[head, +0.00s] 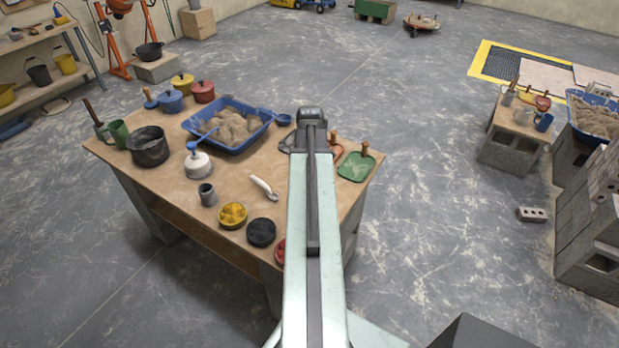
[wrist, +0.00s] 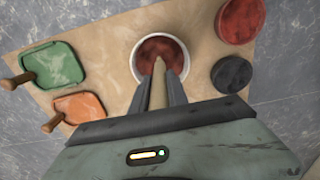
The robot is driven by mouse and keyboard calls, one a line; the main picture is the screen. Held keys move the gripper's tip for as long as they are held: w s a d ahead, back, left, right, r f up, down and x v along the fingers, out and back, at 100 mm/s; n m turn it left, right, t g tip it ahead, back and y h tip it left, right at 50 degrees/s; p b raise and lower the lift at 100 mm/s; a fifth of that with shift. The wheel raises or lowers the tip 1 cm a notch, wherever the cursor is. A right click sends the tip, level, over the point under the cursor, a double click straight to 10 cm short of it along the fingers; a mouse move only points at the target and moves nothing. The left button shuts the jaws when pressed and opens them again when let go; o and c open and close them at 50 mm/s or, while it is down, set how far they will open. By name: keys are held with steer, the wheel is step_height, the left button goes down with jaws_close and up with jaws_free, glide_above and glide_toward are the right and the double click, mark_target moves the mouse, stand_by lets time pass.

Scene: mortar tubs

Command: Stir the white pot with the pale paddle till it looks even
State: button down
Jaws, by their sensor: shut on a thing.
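The white pot (wrist: 136,62) stands on the brown table top in the wrist view, holding a reddish-brown mix (wrist: 160,47) that looks slightly mottled. My gripper (wrist: 158,80) is shut on the pale paddle (wrist: 158,92), whose tip reaches over the pot's opening and appears to be in the mix. How deep the tip sits cannot be told. In the head view my arm hides the pot, the paddle and the fingers.
A green hawk (wrist: 52,64) and an orange one (wrist: 80,107) lie left of the pot in the wrist view. A red dish (wrist: 238,20) and a black dish (wrist: 232,74) stand to its right. A blue tub (head: 264,109) of mortar and a white scoop (head: 264,187) are on the table.

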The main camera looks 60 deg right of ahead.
steer(key=shift+r+p, duration=1.05)
step_height(320, 180, up, 8)
steer(key=p, duration=0.8)
steer(key=shift+f, duration=0.1)
